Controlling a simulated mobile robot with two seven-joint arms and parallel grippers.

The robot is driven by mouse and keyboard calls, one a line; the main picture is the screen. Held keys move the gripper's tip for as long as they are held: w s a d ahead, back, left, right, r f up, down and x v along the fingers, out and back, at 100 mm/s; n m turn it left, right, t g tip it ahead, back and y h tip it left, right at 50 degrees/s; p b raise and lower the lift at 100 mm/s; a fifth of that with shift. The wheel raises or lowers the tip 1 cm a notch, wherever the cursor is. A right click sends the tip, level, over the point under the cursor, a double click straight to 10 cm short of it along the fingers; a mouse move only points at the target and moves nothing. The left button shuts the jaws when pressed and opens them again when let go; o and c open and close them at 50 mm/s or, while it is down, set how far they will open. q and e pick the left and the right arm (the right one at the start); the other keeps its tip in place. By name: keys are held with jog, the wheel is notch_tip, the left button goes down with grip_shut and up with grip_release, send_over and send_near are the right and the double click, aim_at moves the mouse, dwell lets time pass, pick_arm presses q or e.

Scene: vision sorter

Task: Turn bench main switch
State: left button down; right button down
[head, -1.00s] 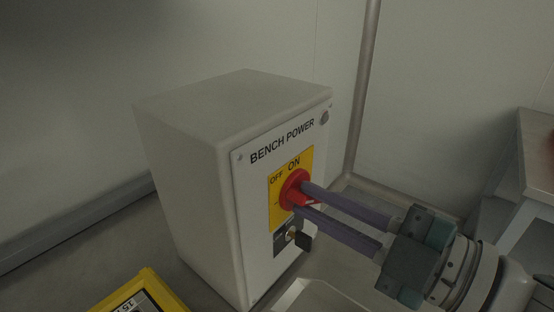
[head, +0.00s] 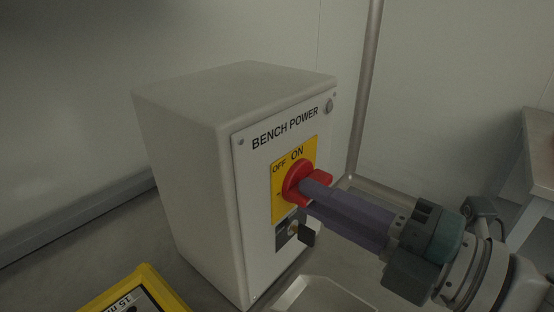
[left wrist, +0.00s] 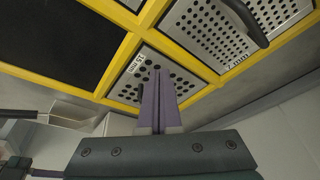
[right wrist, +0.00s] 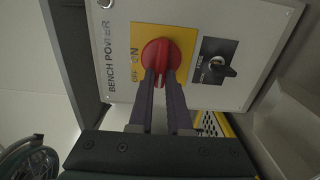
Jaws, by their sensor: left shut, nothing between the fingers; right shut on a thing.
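The BENCH POWER box (head: 190,150) is a pale cabinet with a labelled front panel. Its red rotary switch (head: 292,178) sits on a yellow plate (head: 279,208) marked OFF and ON. My right gripper (head: 312,190) is shut on the red switch's handle. In the right wrist view the two fingers (right wrist: 160,80) lie either side of the red handle (right wrist: 154,53), which partly hides behind them. My left gripper (left wrist: 158,75) is shut and empty in the left wrist view, above a yellow-framed rack. It is not in the head view.
A key switch (head: 294,229) with a black key sits below the yellow plate; it also shows in the right wrist view (right wrist: 217,67). A yellow-edged tray (head: 95,303) lies at the front left. A white table (head: 530,185) stands at the right.

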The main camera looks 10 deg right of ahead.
pick_arm(q)
jog(key=shift+a, duration=0.1)
pick_arm(e)
jog(key=c, duration=0.9)
grip_release()
jog(key=shift+o, duration=0.2)
jog(key=shift+s, duration=0.1)
pick_arm(q)
jog(key=shift+f, duration=0.1)
pick_arm(e)
jog(key=v, duration=0.9)
jog(key=shift+s+d, duration=0.3)
